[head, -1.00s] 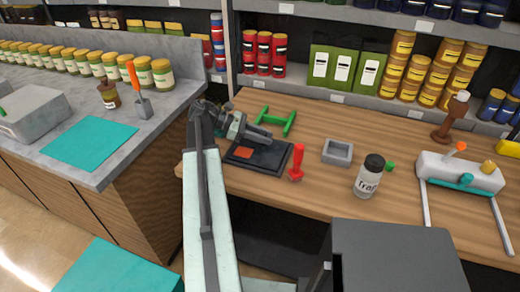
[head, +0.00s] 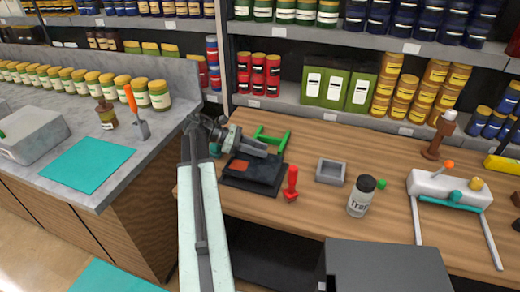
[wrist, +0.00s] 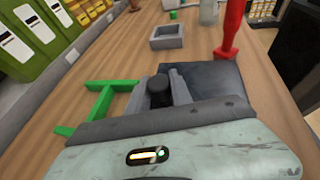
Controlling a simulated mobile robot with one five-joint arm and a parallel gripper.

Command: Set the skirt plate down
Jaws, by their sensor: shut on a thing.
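A dark flat plate, which I take as the skirt plate (head: 266,173), is at the left end of the wooden bench, with an orange-red patch showing at its left. My gripper (head: 262,150) reaches over its far side and is shut on it. In the wrist view the grey plate (wrist: 212,85) extends out beyond the jaws (wrist: 160,92). A black surface shows at its near edge in the head view. Whether the plate touches what is under it, I cannot tell.
A green frame (head: 272,140) lies just behind the plate. A red-handled tool (head: 290,184) stands close at its right. Farther right are a grey square tray (head: 331,172), a Trap bottle (head: 361,198) and a white device (head: 450,188). Bare bench lies between them.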

